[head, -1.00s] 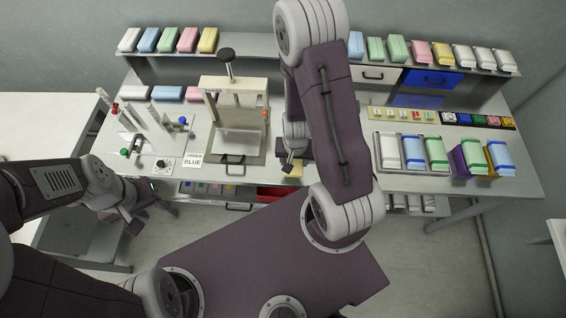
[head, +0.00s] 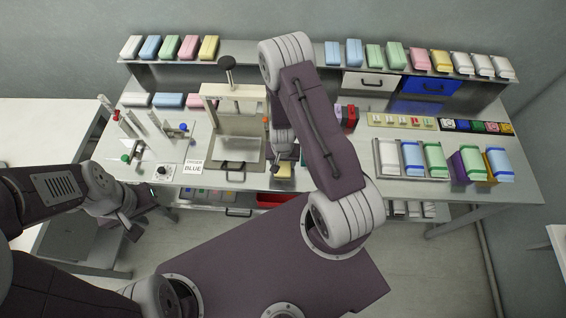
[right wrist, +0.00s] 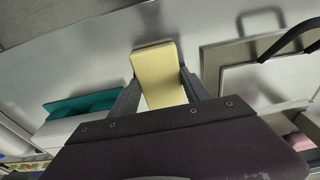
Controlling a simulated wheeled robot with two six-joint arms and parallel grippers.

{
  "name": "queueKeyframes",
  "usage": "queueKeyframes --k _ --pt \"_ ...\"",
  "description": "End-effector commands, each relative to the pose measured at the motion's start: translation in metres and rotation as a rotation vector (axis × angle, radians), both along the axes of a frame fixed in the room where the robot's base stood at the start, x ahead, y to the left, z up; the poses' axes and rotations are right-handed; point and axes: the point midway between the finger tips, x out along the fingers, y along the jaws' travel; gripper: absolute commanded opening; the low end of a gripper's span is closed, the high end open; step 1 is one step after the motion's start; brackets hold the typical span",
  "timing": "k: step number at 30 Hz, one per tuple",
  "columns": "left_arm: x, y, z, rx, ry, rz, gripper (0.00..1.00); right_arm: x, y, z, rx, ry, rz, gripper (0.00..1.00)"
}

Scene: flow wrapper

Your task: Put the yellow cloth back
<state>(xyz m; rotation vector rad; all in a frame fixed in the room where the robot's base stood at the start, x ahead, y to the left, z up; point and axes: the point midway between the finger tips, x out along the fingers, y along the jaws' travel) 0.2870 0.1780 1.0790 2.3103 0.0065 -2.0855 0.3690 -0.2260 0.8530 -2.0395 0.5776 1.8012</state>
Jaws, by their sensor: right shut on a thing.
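The yellow cloth (head: 284,172) is a pale yellow folded block near the front edge of the bench, just right of the press. It also shows in the right wrist view (right wrist: 158,75), between the two fingers. My right gripper (head: 284,159) is shut on it, and the bench surface lies behind it; I cannot tell whether the cloth touches the bench. My left gripper (head: 132,229) hangs low at the left, in front of the bench and away from the cloth. Its fingers are too small to read.
The press (head: 236,125) with its metal base stands left of the cloth. A sign reading ORDER BLUE (head: 193,167) stands farther left. A tray (head: 400,176) of wrapped packs is at the right. Coloured packs line the back shelf (head: 300,73). An open red drawer (head: 275,199) shows below the bench.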

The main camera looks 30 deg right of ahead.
Motion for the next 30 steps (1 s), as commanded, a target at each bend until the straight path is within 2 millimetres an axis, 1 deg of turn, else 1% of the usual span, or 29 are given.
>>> queueKeyframes --k 5,6,8,9,20,23,26,28,30 --pt "0.0 0.0 -0.003 0.0 0.0 0.0 0.36 0.0 0.0 -0.003 0.0 0.0 0.0 0.11" --pt "0.0 0.0 -0.003 0.0 0.0 0.0 0.36 0.0 0.0 -0.004 0.0 0.0 0.0 0.58" --pt "0.0 0.0 -0.002 0.0 0.0 0.0 0.36 0.0 0.0 -0.002 0.0 0.0 0.0 0.75" --pt "0.0 0.0 -0.002 0.0 0.0 0.0 0.36 0.0 0.0 -0.002 0.0 0.0 0.0 0.77" --pt "0.0 0.0 -0.002 0.0 0.0 0.0 0.36 0.0 0.0 -0.002 -0.001 -0.001 0.0 0.77" --pt "0.0 0.0 0.001 0.0 0.0 0.0 0.36 0.0 0.0 0.001 -0.001 -0.001 0.0 0.77" --pt "0.0 0.0 0.003 0.0 0.0 0.0 0.36 0.001 0.0 0.012 -0.002 -0.005 -0.001 0.77" --pt "0.0 0.0 0.006 0.0 0.0 0.0 0.36 -0.001 0.001 0.026 -0.001 -0.005 -0.001 0.77" --pt "0.0 0.0 0.015 0.0 0.0 0.0 0.36 -0.003 0.002 0.047 0.0 -0.005 -0.001 0.77"
